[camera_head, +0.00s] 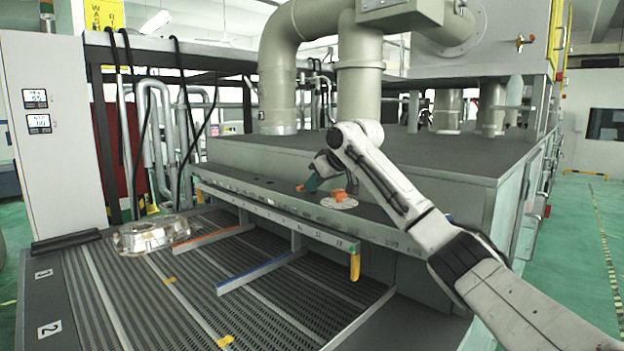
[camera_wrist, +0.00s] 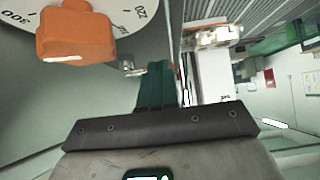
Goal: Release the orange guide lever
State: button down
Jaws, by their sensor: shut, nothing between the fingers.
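A small orange piece (camera_head: 300,188), which may be the orange guide lever, sits on the ledge at the front of the machine. My gripper (camera_head: 311,185) is just beside it, its teal fingers pointing down at the ledge; I cannot tell whether they touch. In the wrist view the fingers (camera_wrist: 158,68) are together with nothing between them. A small shiny metal part (camera_wrist: 131,68) is left of the fingertips. An orange-edged guide bar (camera_head: 208,237) lies across the slatted bed.
An orange knob (camera_head: 338,194) stands on a white numbered dial (camera_head: 341,204) right of my gripper; the knob also fills the wrist view's upper left (camera_wrist: 75,33). A blue-edged bar (camera_head: 255,274), a yellow handle (camera_head: 355,265) and a shiny casting (camera_head: 152,234) are lower down.

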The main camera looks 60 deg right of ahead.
jog(key=shift+w, duration=0.3)
